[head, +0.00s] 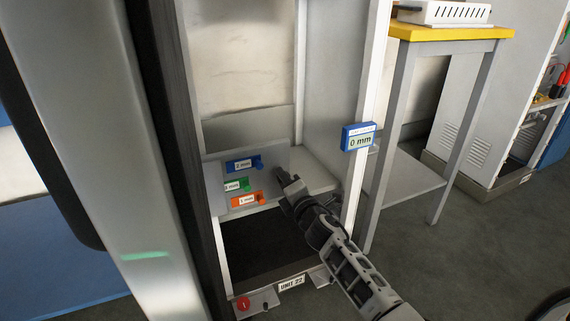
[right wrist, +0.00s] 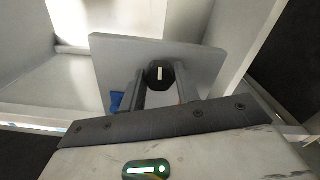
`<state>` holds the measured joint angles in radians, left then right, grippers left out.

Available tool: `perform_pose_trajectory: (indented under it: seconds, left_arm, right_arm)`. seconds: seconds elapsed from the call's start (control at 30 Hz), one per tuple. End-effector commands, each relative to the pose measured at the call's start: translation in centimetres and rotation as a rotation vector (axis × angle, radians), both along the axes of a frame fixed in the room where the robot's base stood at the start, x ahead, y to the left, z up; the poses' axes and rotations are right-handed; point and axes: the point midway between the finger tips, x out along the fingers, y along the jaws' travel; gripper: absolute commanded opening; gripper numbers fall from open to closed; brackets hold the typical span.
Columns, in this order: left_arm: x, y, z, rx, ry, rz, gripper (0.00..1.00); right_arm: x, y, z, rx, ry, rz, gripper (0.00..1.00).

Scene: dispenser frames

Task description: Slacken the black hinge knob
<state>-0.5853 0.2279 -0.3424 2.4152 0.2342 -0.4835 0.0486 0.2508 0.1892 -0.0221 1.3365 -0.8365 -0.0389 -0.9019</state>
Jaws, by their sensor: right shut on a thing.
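The black hinge knob (right wrist: 160,73) shows in the right wrist view, dark with a pale upright mark on its face, in front of a grey plate (right wrist: 205,62). My right gripper (right wrist: 161,84) has one finger on each side of the knob and is shut on it. In the head view my right gripper (head: 286,180) reaches into the frame at the right end of the grey plate (head: 272,161); the knob is hidden there behind the fingers. My left gripper is not in view.
Blue (head: 243,165), green (head: 238,185) and orange (head: 247,200) mm tags sit on the plate's left part. A blue 0 mm display (head: 359,137) is on the right post. A red button (head: 243,303) is at the base. A yellow-topped table (head: 450,33) stands at right.

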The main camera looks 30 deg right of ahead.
Motion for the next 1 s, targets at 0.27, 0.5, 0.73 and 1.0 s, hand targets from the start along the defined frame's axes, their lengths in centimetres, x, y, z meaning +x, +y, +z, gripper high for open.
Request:
perform_pose_trajectory:
  seconds: [0.27, 0.5, 0.73, 1.0]
  left_arm:
    - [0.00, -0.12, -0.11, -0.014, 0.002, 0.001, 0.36]
    - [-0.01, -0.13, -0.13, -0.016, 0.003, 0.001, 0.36]
    - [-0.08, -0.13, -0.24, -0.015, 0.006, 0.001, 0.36]
    - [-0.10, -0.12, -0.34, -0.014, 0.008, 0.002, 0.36]
  right_arm:
    - [0.13, -0.67, 0.59, -0.076, -0.007, -0.012, 0.09]
    - [0.15, -0.66, 0.69, -0.087, -0.007, -0.011, 0.09]
    - [0.17, -0.65, 0.76, -0.085, -0.009, -0.011, 0.34]
    - [0.09, -0.33, 0.40, -0.082, -0.003, -0.006, 0.53]
